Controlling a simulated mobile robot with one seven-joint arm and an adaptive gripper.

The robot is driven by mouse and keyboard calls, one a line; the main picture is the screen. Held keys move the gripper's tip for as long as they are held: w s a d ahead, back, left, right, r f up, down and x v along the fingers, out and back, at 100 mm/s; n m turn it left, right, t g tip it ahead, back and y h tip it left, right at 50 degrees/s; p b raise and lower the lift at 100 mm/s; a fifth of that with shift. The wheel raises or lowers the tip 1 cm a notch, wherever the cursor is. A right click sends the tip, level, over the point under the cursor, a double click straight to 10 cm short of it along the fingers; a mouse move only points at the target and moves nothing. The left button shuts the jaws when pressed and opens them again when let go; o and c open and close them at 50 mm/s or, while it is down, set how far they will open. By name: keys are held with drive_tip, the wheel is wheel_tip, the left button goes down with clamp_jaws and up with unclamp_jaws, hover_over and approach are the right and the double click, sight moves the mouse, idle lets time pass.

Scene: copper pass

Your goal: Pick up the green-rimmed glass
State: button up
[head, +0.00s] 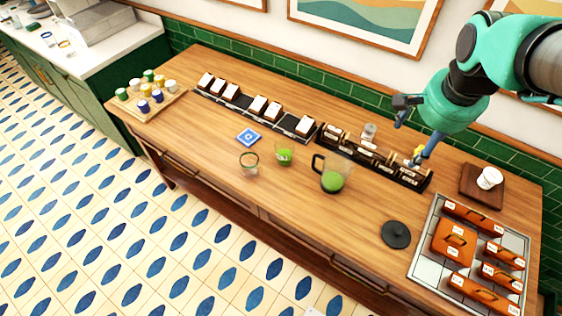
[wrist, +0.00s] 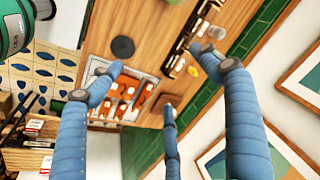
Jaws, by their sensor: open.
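A clear, empty-looking glass with a dark green rim (head: 248,163) stands upright on the wooden counter, left of centre in the head view. Close to its right is a glass of green drink (head: 284,155). I cannot make out a coloured rim on that one. My gripper (head: 413,132) is open and empty, above the back right of the counter, well to the right of the green-rimmed glass. In the wrist view its blue fingers (wrist: 160,76) are spread apart. I do not see the green-rimmed glass in that view.
A pitcher of green liquid (head: 333,180) stands right of the glasses, a blue coaster (head: 248,137) behind them. Racks (head: 232,97) line the back. A black disc (head: 396,234) and a tray of orange blocks (head: 424,258) lie at right. Counter before the glasses is clear.

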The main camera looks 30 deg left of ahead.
drive_tip(key=w+a+f+m+p, duration=0.1)
drive_tip(key=w+a+f, duration=0.1)
drive_tip(key=a, duration=0.5)
drive_tip(key=w+a+f+p, duration=0.1)
drive_tip(key=w+a+p, duration=0.1)
drive_tip(key=a, duration=0.4)
drive_tip(key=m+g+h+p, duration=0.2)
drive_tip(key=m+p, duration=0.2)
drive_tip(key=p, duration=0.3)
approach(248, 156)
wheel_tip(248, 156, up, 2)
drive_tip(key=s+d, duration=0.2)
drive_tip(key=shift+d+r, duration=0.15)
drive_tip(key=f, duration=0.8)
drive_tip(key=shift+w+d+f, duration=0.25)
drive_tip(key=shift+w+d, duration=0.1)
drive_tip(key=shift+f, duration=0.1)
